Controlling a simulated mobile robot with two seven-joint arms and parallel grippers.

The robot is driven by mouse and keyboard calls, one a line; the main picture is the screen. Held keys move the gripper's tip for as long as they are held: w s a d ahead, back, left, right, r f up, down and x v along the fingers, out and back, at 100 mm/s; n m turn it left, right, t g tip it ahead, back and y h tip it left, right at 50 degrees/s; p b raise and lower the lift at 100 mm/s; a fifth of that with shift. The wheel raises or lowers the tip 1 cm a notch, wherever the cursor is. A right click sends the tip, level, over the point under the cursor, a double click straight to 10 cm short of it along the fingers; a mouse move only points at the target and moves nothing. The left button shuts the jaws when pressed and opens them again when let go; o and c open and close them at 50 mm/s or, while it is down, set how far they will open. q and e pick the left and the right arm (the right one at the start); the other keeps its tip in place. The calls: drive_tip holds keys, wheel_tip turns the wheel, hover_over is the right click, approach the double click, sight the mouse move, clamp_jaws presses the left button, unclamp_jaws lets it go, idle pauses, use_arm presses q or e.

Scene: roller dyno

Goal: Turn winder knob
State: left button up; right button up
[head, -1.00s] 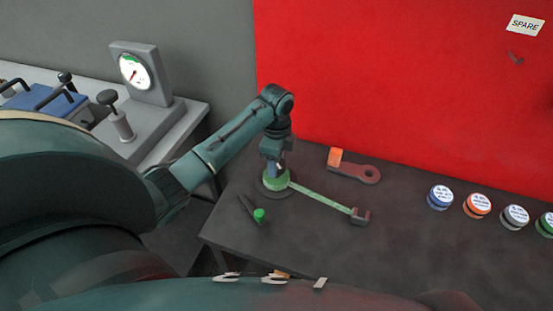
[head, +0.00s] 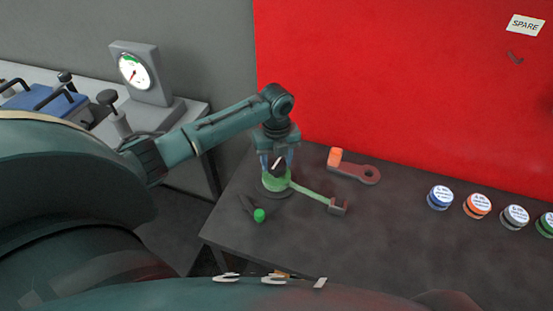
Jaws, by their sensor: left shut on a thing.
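The winder (head: 272,183) is a round green body on a dark disc, on the dark table. Its black knob (head: 277,165) with a white mark is on top. A green strip (head: 310,193) runs from the body to the right and ends at a grey, reddish bracket (head: 338,206). My left gripper (head: 277,166) points down over the winder, with a bluish finger on each side of the knob, and is shut on it. The gripper partly hides the knob. My right gripper is not in view.
A red wrench-like part (head: 355,171) with an orange block (head: 335,156) lies behind. A dark tool with a green end (head: 259,215) lies in front. Several lidded jars, one blue (head: 439,197), stand at right. A dial gauge (head: 135,71) stands at left. The table's front right is clear.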

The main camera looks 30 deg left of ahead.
use_arm(q)
drive_tip(key=m, duration=0.7)
drive_tip(key=shift+r, duration=0.1)
drive_tip(key=m, duration=0.3)
drive_tip(key=shift+m, duration=0.6)
drive_tip(key=shift+f+m+b, duration=0.3)
drive_tip(key=shift+m+b, duration=0.5)
drive_tip(key=shift+b, duration=0.35)
drive_tip(key=m+b, duration=0.1)
drive_tip(key=b, duration=0.1)
drive_tip(key=shift+a+b, duration=0.1)
drive_tip(key=shift+b, duration=0.2)
drive_tip(key=m+b, duration=0.1)
drive_tip(key=b, duration=0.2)
drive_tip(key=shift+r+m+b, duration=0.2)
drive_tip(key=shift+m+b, duration=0.2)
drive_tip(key=shift+b, duration=0.35)
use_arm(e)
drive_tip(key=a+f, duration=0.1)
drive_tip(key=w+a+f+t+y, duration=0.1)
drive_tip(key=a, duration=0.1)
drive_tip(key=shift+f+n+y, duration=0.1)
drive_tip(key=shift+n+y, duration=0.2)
use_arm(q)
drive_tip(key=shift+r, duration=0.1)
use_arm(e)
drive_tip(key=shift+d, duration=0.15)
